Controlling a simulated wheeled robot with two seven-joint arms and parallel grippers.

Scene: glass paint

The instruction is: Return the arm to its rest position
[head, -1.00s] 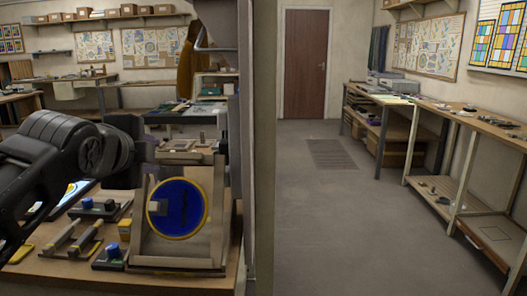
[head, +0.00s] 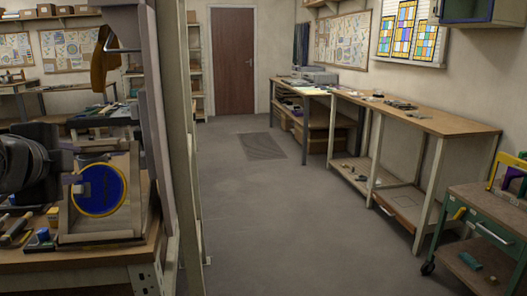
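My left arm comes in from the left edge in the head view, dark and jointed. My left gripper (head: 69,181) is at its end, beside the left edge of a round blue disc (head: 103,190) with a yellow rim. The fingers are small and dark here, and I cannot tell whether they are open or shut, or whether they touch the disc. The disc stands upright in a beige stand (head: 130,205) on the workbench (head: 105,253). My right gripper is not in view.
A pale upright post (head: 170,130) stands just right of the bench. Open grey floor (head: 260,220) runs to a brown door (head: 232,60). A long wooden bench (head: 440,121) lines the right wall. A green wheeled cart (head: 478,215) stands at the lower right.

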